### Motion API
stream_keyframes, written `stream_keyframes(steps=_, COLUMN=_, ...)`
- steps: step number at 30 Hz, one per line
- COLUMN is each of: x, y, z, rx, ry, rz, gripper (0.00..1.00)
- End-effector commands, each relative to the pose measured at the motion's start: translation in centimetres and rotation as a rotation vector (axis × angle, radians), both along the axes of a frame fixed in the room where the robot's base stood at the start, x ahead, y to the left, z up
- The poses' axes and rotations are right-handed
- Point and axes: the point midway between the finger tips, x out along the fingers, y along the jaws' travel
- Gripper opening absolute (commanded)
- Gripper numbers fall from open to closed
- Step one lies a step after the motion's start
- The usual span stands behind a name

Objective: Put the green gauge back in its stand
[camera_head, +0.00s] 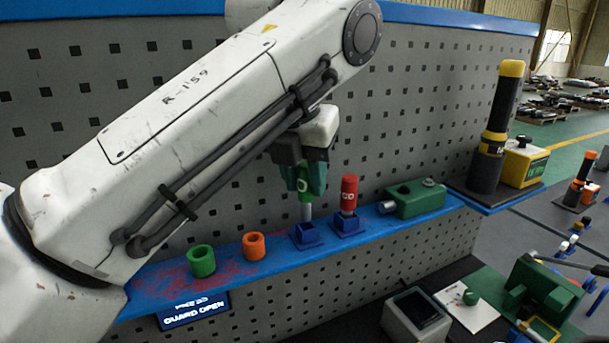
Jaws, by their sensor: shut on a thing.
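The green gauge (305,190) is held upright in my gripper (310,180), with its silver pin pointing down. My gripper is shut on the gauge's upper part, and the fingers hide some of it. A blue square stand (306,236) on the blue shelf is just below the pin and looks empty. From this view I cannot tell how far the pin tip is above the stand. A red gauge (349,193) stands upright in the neighbouring blue stand (346,224) to the right.
A green ring (201,262) and an orange ring (253,246) sit on the blue shelf (160,288) to the left. A green block with a silver end (415,199) lies to the right. The grey perforated panel (420,110) rises behind the shelf.

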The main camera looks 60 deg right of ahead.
Motion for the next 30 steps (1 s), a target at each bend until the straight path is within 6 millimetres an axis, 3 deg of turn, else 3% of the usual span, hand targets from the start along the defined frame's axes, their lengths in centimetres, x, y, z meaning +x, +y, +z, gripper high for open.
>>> stream_keyframes(steps=14, x=0.0, y=0.0, z=0.0, rx=0.0, ry=0.0, rz=0.0, gripper=0.0)
stream_keyframes(steps=30, x=0.0, y=0.0, z=-1.6, rx=0.0, ry=-0.001, rz=0.0, gripper=0.0)
